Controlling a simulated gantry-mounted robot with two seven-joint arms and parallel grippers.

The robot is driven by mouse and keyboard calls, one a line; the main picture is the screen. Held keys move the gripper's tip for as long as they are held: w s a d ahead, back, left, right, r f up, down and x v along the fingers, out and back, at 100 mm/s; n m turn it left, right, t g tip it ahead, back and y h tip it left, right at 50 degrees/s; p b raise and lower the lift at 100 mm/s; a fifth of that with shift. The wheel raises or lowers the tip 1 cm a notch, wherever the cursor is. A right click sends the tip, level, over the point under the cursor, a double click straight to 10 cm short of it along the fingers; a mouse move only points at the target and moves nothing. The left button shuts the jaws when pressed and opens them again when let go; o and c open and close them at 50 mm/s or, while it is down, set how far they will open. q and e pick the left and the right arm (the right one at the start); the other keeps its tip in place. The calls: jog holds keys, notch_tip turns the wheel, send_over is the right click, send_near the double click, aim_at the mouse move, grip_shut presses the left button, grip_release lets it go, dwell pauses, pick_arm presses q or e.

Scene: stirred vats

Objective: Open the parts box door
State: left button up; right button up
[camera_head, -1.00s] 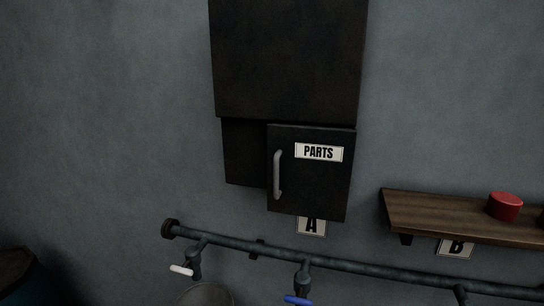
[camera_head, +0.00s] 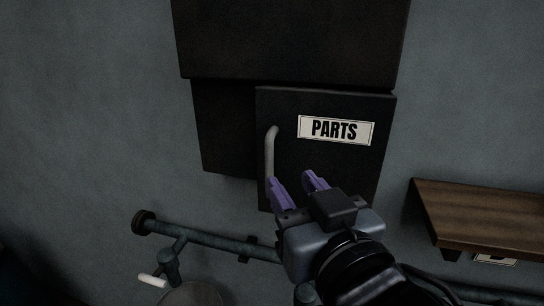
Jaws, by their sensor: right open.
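The dark parts box (camera_head: 225,130) is on the grey wall, with its door (camera_head: 330,105) facing me and a white PARTS label (camera_head: 336,130) on it. A grey vertical bar handle (camera_head: 270,150) is on the door's left side. My right gripper (camera_head: 294,180) is open, with purple fingers pointing up, in front of the door's lower part. Its fingertips are just right of and near the handle's lower end, and the left finger hides part of it. I cannot tell if they touch. My left gripper is not in view.
A dark panel (camera_head: 290,40) is above the box. A pipe (camera_head: 215,243) with a white-handled valve (camera_head: 153,281) runs below, partly behind my right arm. A wooden shelf (camera_head: 480,215) is at the right. The wall left of the box is clear.

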aim_at(271, 154)
jog(key=p+x, duration=0.2)
jog(key=x, duration=0.6)
jog(key=shift+w, duration=0.35)
jog(key=shift+p+x, duration=0.35)
jog(key=shift+x, duration=0.4)
grip_shut()
